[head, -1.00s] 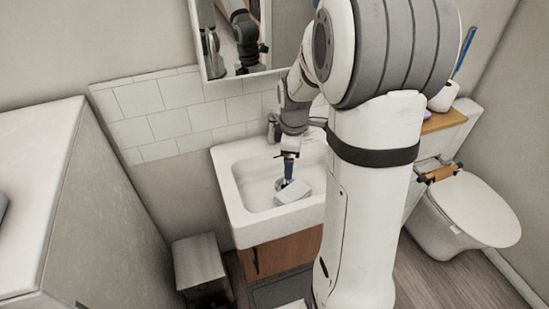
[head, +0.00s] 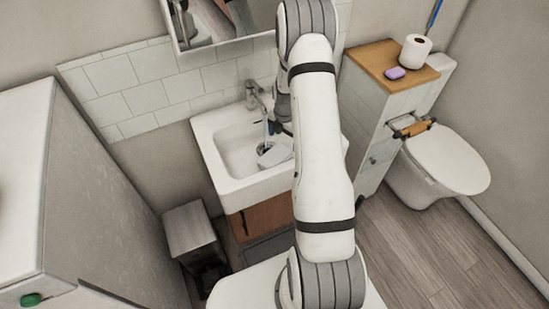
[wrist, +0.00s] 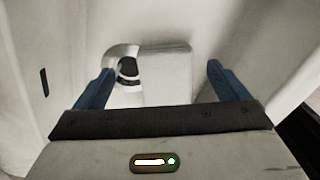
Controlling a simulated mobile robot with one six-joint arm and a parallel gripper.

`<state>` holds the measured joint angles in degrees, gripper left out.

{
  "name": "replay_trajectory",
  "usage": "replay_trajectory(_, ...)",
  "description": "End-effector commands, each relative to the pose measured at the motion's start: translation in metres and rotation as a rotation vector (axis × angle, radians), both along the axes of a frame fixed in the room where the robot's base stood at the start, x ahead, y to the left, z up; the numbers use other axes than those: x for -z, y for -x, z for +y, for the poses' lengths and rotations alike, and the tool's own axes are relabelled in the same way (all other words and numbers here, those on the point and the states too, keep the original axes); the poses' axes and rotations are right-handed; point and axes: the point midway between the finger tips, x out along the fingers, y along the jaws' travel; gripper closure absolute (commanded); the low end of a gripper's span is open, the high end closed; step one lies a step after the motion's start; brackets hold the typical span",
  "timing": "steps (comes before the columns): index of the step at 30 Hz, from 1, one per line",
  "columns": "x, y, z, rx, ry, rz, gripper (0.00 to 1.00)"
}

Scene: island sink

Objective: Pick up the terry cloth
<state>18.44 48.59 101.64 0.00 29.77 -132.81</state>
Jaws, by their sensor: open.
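The terry cloth (head: 276,157) looks like a pale, flat-sided folded block lying in the white sink basin (head: 226,150), near the drain. My arm hides its right part in the head view. In the wrist view the cloth (wrist: 167,75) stands out between the fingers, just right of the round drain. My gripper (wrist: 159,72) is open, with a blue finger on each side and visible gaps to the cloth. In the head view, only a blue finger of my gripper (head: 267,129) shows above the basin, just behind the cloth; the rest is mostly hidden.
The faucet (head: 252,95) rises at the back of the sink, close to my gripper. A mirror cabinet (head: 215,45) hangs above. A metal bin (head: 190,230) stands at lower left. A wooden-topped ledge (head: 377,65) with a paper roll (head: 415,50) and purple soap (head: 395,73) is at right.

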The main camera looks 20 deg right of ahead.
Motion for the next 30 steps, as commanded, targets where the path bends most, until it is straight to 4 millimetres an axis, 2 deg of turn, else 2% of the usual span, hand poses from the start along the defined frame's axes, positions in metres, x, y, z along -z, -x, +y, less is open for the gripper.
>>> replay_trajectory(12, 0.047, 0.008, 0.001, 0.001, 0.0, 0.001, 0.06)
replay_trajectory(22, 0.054, 0.008, 0.001, 0.0, 0.0, 0.0, 0.06)
replay_trajectory(30, 0.054, 0.008, 0.002, 0.0, 0.0, 0.0, 0.28)
